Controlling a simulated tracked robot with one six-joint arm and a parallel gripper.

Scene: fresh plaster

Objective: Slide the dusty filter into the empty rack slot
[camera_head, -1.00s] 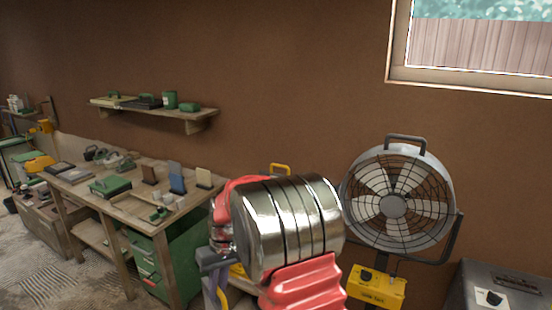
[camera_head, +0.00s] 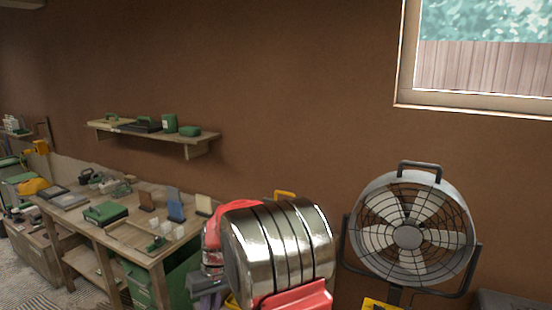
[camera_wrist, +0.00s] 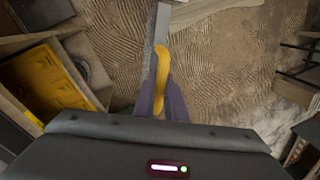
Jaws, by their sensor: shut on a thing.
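In the wrist view my gripper (camera_wrist: 160,104) has its purple fingers shut on a narrow, curved yellow piece (camera_wrist: 161,66). A long thin grey edge (camera_wrist: 151,45) runs alongside the yellow piece. It may be the filter seen edge-on with the yellow piece as its handle, but I cannot tell for sure. The held thing is above a ridged, plaster-streaked floor. In the head view my arm hides the fingers and what they hold. I cannot make out a rack with an empty slot in either view.
A wooden workbench (camera_head: 187,235) with upright brown, blue and beige panels stands left of my arm. A wall shelf (camera_head: 152,134) hangs above it. A round fan (camera_head: 408,236) stands at right. The wrist view shows a yellow bin (camera_wrist: 42,82) at left.

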